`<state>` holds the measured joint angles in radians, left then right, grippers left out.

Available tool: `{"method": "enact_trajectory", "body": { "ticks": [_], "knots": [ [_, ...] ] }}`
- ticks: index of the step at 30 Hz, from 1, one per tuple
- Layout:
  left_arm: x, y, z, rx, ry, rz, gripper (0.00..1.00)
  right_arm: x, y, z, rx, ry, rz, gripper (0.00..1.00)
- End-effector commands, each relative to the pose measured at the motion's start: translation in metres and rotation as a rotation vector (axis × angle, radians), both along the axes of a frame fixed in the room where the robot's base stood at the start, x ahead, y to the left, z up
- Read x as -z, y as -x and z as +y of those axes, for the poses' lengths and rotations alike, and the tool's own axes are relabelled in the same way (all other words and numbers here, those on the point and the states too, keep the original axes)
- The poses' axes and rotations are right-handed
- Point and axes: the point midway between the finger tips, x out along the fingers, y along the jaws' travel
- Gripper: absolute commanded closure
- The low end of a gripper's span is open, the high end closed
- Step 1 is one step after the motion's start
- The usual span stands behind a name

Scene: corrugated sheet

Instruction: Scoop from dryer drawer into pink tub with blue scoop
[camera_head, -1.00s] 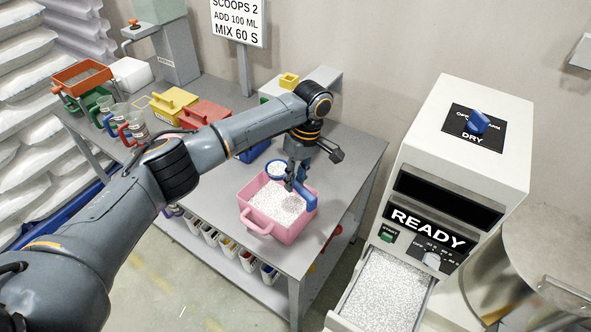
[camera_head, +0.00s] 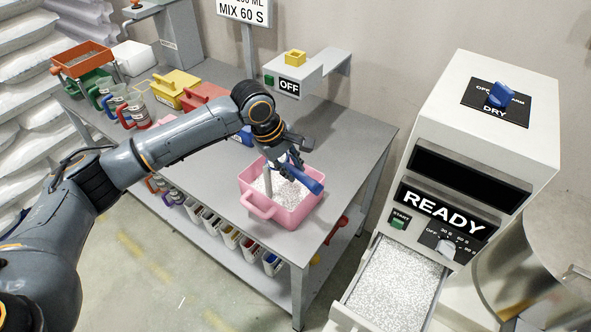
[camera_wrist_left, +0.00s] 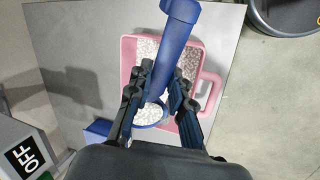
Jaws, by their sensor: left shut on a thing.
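My left gripper (camera_head: 287,166) is shut on the blue scoop (camera_head: 308,180) by its handle, above the far side of the pink tub (camera_head: 262,208). In the left wrist view, the gripper (camera_wrist_left: 160,95) closes around the scoop handle (camera_wrist_left: 178,45), and the round cup below holds white granules. The cup overlaps the tub's edge there; its height above the tub is unclear. The pink tub holds white granules. The dryer drawer (camera_head: 345,312) is pulled out and full of white granules, in front of the dryer (camera_head: 480,130) reading READY. My right gripper is out of view.
The grey table (camera_head: 345,165) bears the tub. A grey unit marked OFF (camera_head: 290,86) stands behind it. A yellow bin (camera_head: 172,90), a red bin (camera_head: 203,95) and several jugs stand further left. Table space right of the tub is clear. A metal drum (camera_head: 530,270) stands beside the dryer.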

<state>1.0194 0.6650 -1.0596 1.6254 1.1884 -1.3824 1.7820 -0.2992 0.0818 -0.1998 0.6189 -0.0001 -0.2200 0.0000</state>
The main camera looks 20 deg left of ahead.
Motion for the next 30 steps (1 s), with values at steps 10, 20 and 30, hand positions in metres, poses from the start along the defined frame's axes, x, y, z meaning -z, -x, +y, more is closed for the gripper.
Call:
{"method": "enact_trajectory", "body": {
  "ticks": [10,20,30],
  "knots": [
    [0.015,0.011,0.010,-0.079,0.289,-0.266,1.00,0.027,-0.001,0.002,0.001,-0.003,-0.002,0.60],
    [0.022,0.018,0.016,-0.141,0.525,-0.485,1.00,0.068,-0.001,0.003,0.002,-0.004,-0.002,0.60],
    [0.017,0.019,0.017,-0.161,0.605,-0.561,1.00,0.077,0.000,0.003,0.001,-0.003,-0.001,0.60]
  ]
}}
